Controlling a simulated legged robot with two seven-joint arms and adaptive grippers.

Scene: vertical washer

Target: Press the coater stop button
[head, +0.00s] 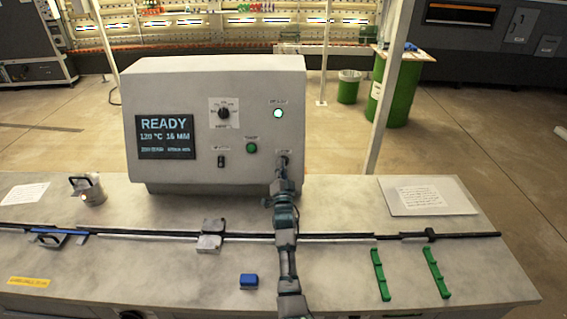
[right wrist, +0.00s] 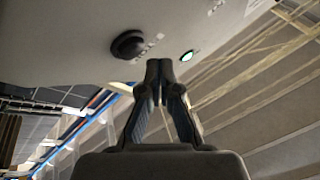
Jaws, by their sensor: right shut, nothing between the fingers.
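The grey control box (head: 215,75) stands on the bench, its panel facing me. A lit READY display (head: 165,137) is at the left of the panel. A black dial (head: 223,112), a green button (head: 251,147), a small black switch (head: 221,161) and a lit lamp (head: 278,113) are also on it. My right gripper (head: 283,160) is shut and empty at the panel's lower right, under the lamp. It covers whatever control is there; contact cannot be told. In the right wrist view, the shut fingertips (right wrist: 158,66) lie near a round black control (right wrist: 128,45) and the lamp (right wrist: 187,56).
The bench (head: 340,270) carries a dark rail (head: 340,238), a metal cup (head: 92,190), a blue block (head: 249,281), green strips (head: 380,275) and a paper sheet (head: 427,196). A pale post (head: 390,90) rises behind the bench at right.

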